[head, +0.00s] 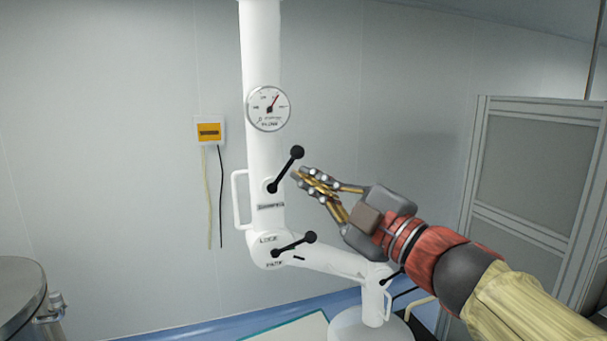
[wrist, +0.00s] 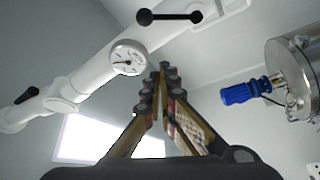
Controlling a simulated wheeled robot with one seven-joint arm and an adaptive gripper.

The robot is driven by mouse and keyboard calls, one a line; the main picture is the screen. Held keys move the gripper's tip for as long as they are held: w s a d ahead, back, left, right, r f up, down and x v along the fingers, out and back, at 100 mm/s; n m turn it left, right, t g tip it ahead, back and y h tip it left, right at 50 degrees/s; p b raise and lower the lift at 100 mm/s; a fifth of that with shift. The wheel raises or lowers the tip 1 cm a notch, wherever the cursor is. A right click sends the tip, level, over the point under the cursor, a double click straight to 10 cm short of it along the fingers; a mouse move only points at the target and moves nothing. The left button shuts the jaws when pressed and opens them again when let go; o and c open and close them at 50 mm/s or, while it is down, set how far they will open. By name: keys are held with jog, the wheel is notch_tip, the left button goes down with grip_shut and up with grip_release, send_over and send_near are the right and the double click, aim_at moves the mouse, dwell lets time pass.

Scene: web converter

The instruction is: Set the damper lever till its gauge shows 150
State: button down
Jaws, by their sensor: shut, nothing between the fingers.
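The damper lever (head: 285,170) is a black bar with ball ends on the white column, above a small label. It tilts up to the right from its pivot. It also shows at the top of the wrist view (wrist: 170,17). The round white gauge (head: 268,108) sits above it; its red needle points up and right, and its numbers are too small to read surely. The gauge also shows in the wrist view (wrist: 127,58). My gripper (head: 298,174) is shut and empty, its tips just right of the lever below its upper knob. I see no clear contact.
A second black lever (head: 296,244) sits lower on the column beside the LOCK label. A white handle (head: 240,199) is on the column's left. A grey framed panel (head: 535,175) stands right. A steel vessel (head: 20,290) is at lower left.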

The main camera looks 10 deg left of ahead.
aim_at(291, 164)
jog(key=w+a+p, duration=0.1)
jog(key=w+a, duration=0.1)
jog(key=w, duration=0.1)
jog(key=w+a, duration=0.2)
jog(key=w, duration=0.1)
jog(key=w+a+p, duration=0.1)
jog(key=w, duration=0.1)
jog(key=shift+w+a+r+p, duration=0.1)
jog(key=shift+w+a+p, duration=0.2)
jog(key=shift+w+a, duration=0.1)
jog(key=shift+w, duration=0.1)
jog(key=shift+w+d+f+m+b, duration=0.2)
jog(key=shift+w+d+m+b, duration=0.15)
jog(key=shift+b, duration=0.3)
jog(key=shift+a, duration=0.1)
